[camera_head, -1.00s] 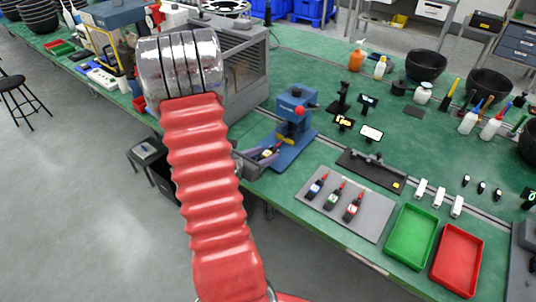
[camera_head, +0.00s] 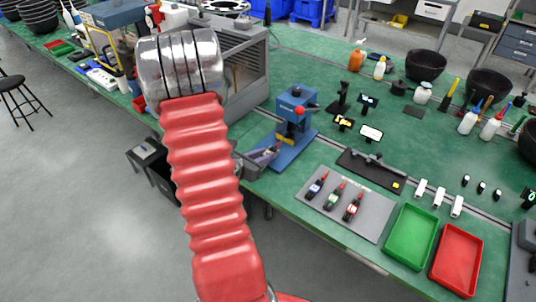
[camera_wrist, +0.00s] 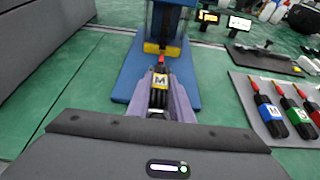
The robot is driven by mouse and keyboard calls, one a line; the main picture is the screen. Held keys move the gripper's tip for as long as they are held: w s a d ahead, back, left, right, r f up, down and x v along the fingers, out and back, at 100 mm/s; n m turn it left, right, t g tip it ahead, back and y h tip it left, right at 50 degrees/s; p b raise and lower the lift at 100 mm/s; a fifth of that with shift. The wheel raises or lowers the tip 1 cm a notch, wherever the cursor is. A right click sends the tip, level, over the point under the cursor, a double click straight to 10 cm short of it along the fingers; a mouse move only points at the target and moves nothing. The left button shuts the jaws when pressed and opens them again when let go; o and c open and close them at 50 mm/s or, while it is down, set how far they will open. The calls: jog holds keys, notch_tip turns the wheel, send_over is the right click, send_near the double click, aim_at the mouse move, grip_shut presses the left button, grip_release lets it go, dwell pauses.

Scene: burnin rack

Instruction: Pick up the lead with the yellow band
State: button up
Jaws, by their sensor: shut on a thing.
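The lead with the yellow band (camera_wrist: 159,97) is black with a red tip, and its yellow label reads "M". It lies between the two purple-grey fingers of my gripper (camera_wrist: 162,90), which are shut on it. In the head view my gripper (camera_head: 268,153) is low at the bench's front edge, just left of the blue press base. There the lead is mostly hidden by the fingers. In the wrist view the red tip points away from me, toward the press.
A blue press (camera_head: 295,110) with a red knob stands just beyond the gripper. A grey mat (camera_head: 368,225) to the right holds three leads with blue, green and red bands. Green (camera_head: 411,236) and red (camera_head: 457,260) trays lie further right.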

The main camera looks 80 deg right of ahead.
grip_shut()
jog(key=shift+r, duration=0.2)
notch_tip(320, 180, up, 18)
jog(key=shift+f, duration=0.15)
dwell(0.5)
dwell(0.5)
